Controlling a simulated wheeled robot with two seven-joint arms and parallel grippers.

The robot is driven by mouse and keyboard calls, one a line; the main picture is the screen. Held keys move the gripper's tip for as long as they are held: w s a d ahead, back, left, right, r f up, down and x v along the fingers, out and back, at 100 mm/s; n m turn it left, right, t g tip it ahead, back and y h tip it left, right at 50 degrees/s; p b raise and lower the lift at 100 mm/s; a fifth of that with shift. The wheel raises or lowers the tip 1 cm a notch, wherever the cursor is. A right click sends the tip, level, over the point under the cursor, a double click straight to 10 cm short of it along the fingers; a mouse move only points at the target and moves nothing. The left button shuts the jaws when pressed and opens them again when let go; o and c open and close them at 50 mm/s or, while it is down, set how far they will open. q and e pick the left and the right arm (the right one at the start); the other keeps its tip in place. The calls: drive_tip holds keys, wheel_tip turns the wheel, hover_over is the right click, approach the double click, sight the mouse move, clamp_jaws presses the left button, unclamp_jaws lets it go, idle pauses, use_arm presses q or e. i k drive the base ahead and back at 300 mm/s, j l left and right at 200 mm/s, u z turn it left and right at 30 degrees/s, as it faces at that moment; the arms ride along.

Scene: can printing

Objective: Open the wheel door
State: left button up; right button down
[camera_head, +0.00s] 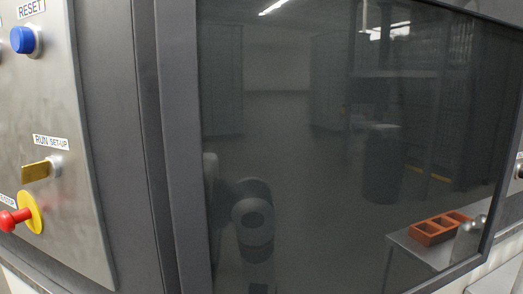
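A large dark glossy panel (300,130) in a dark grey frame (178,150) fills most of the view and looks closed. I cannot tell for sure whether it is the wheel door; no wheel or handle shows on it. Neither of my grippers is in view directly. A grey rounded shape like a robot arm shows in the panel at lower left, apparently as a reflection.
A metal control panel (85,215) at the left carries a blue RESET button (25,40), a brass RUN/SET-UP key switch (40,170) and a red stop knob (14,219) on yellow. An orange divided crate on a table shows in the glass, apparently reflected.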

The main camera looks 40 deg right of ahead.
sight(312, 146)
drive_tip(key=z, duration=2.05)
drive_tip(key=j+z, duration=0.2)
drive_tip(key=z, duration=0.15)
drive_tip(key=i, duration=0.05)
